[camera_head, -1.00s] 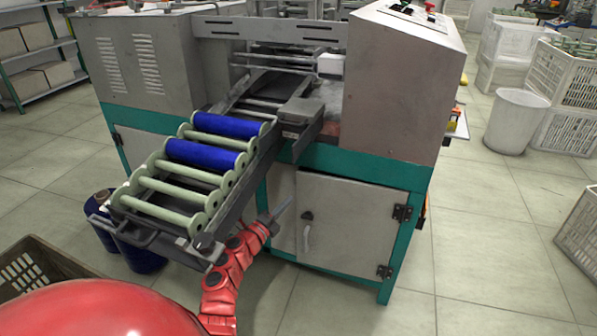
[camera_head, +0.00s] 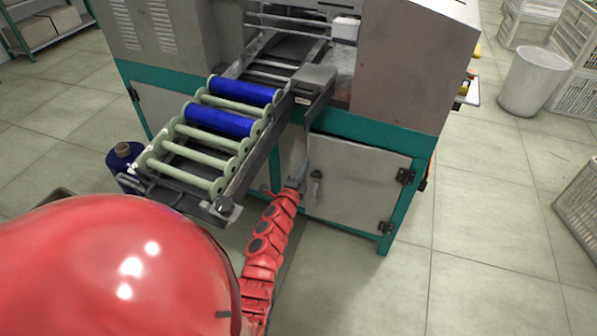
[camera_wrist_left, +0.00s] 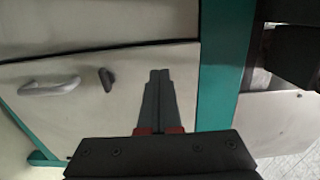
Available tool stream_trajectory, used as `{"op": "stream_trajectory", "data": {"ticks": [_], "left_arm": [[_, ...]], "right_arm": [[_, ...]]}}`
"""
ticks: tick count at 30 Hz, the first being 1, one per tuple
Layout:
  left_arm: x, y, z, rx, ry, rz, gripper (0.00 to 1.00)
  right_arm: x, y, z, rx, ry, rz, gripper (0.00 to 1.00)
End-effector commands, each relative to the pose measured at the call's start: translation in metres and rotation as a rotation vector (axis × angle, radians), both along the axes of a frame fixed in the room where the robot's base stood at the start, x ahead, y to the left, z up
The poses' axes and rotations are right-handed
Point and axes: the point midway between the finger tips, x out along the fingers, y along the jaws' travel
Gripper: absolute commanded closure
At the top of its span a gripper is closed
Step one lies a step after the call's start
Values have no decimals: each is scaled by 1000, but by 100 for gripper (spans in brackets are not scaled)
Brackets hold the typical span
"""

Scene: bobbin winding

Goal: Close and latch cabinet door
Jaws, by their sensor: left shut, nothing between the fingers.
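The cabinet door (camera_head: 358,188) is a pale grey panel in the machine's teal base, with two dark hinges on its right side. It looks nearly in line with its frame; I cannot tell if it is fully flush. A dark knob (camera_wrist_left: 106,78) and a light grey handle (camera_wrist_left: 48,86) sit near its free edge. The head view shows the handle (camera_head: 315,191) just right of my left gripper (camera_head: 302,172). That gripper is shut and empty, its fingertips (camera_wrist_left: 158,75) over the door panel beside the knob. Contact cannot be told. My right gripper is not in view.
A sloping rack (camera_head: 180,178) with blue bobbins juts out above and left of my left gripper. A dark blue spool (camera_head: 123,155) stands beneath its left end. A white bin (camera_head: 532,82) and crates stand at the right. The floor right of the cabinet is clear.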

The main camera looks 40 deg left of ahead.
Motion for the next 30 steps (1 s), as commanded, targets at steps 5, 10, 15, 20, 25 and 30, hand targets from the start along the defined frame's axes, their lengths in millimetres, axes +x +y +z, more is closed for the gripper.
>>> {"op": "stream_trajectory", "data": {"ticks": [5, 10, 15, 20, 25, 30], "left_arm": [[30, 11, -3, 0, -2, 2, 100], [48, 16, -2, -1, -1, 1, 100], [54, 17, -1, 1, 0, -1, 100], [55, 17, 0, 1, 0, -2, 100], [55, 17, 0, 1, 0, -2, 100], [64, 18, -2, 4, 0, -30, 100]], "right_arm": [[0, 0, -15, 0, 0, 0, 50], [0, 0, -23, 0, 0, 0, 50], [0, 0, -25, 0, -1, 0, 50], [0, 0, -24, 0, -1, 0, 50], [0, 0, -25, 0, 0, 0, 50], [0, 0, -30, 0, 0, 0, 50]]}}
